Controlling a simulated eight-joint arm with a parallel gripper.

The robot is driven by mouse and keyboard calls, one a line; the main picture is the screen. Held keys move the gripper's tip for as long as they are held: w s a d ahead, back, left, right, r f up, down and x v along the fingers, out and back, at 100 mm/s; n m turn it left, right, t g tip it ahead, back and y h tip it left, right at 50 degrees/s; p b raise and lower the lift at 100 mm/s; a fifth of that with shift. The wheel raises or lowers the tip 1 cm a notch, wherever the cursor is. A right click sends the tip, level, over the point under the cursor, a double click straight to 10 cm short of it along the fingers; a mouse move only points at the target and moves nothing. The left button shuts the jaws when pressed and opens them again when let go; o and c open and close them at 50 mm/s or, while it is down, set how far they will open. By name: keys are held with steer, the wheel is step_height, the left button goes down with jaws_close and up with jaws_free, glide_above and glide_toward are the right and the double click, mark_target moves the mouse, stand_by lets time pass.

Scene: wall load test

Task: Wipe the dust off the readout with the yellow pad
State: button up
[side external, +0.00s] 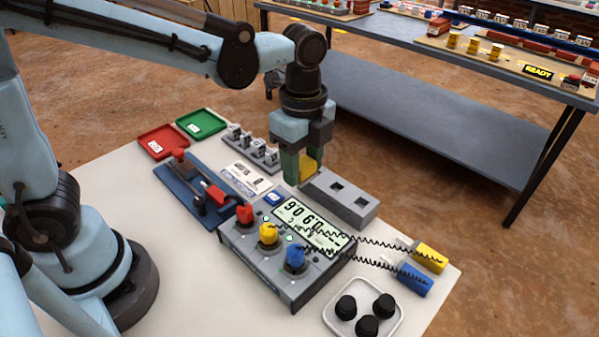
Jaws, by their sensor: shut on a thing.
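My gripper (306,170) points down near the far end of the grey two-hole block, shut on the yellow pad (307,168). The pad shows between the fingers; its lower part is partly hidden by the near finger, and I cannot tell whether it touches anything below. The readout (299,216) is a pale green lit panel on top of the grey instrument box (304,283), with dark digits at its left. Its right part looks dark and speckled, and I cannot separate dust from characters there. The gripper is behind the readout, apart from it.
The grey two-hole block (361,211) stands right behind the readout. Red, yellow and blue knobs (268,234) rise in front. Coiled leads cross the readout's right side to yellow and blue blocks (413,280). A blue lever press (184,193) stands left; a tray (388,331) of black knobs is front right.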

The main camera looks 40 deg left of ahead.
steer(key=shift+d, duration=0.3)
steer(key=shift+c, duration=0.4)
glide_toward(336, 246)
steer(key=shift+w+f, duration=0.1)
steer(key=shift+f, duration=2.85)
steer(key=shift+a+f, duration=0.2)
steer(key=shift+f, duration=0.15)
steer(key=shift+c, duration=0.3)
steer(key=shift+a, duration=0.45)
steer(key=shift+c, duration=0.5)
steer(key=shift+a, duration=1.5)
steer(key=d, duration=0.2)
steer(key=shift+d, duration=0.35)
steer(key=shift+d+f, duration=0.15)
steer(key=shift+d, duration=0.65)
step_height(336, 246, up, 8)
steer(key=shift+r, duration=0.2)
